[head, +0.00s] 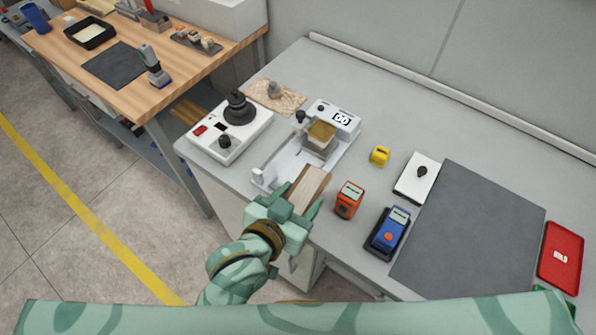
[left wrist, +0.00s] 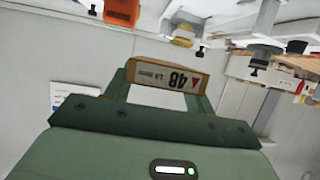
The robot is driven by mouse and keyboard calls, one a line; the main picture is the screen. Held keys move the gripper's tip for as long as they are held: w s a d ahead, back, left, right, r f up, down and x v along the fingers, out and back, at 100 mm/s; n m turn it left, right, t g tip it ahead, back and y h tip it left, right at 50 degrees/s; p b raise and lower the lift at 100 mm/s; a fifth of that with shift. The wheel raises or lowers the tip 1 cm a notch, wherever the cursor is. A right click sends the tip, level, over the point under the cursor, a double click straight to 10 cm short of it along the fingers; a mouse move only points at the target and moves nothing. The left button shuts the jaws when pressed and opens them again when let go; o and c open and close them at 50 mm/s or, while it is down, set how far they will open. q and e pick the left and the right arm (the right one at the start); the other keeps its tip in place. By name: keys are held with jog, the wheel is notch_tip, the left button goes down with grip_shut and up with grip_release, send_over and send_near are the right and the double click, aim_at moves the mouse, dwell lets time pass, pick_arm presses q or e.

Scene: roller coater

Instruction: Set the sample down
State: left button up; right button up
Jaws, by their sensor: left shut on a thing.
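My left gripper (head: 291,203) is shut on a flat brown sample panel (head: 309,184) near the front edge of the grey bench. The panel points away from me toward the coater's white bed. I cannot tell whether it touches the bed or the bench. In the left wrist view the panel's end (left wrist: 168,77) shows between the fingers, with a label reading 48. My right gripper is not in view.
A white device with a black knob (head: 213,144) stands left of the coater. A bare dark mat (head: 470,235) and red tray (head: 561,258) lie farther right.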

pick_arm(q)
jog(key=w+f+b, duration=0.2)
jog(key=w+f, duration=0.2)
jog(key=w, duration=0.5)
jog(key=b, duration=0.2)
send_over(294, 175)
jog(key=s, duration=0.3)
jog(key=f, duration=0.4)
jog(key=shift+w+d+f, duration=0.1)
jog(key=shift+w+f, duration=0.15)
jog(key=shift+f, duration=0.1)
jog(key=f, duration=0.1)
jog(key=w+f, duration=0.1)
jog(key=f, duration=0.1)
jog(key=shift+w+f, duration=0.1)
jog(key=shift+c, duration=0.3)
jog(key=shift+f, duration=0.45)
jog(key=shift+c, duration=1)
jog(key=o, duration=1.2)
jog(key=shift+o, duration=0.4)
jog(key=shift+r, duration=0.1)
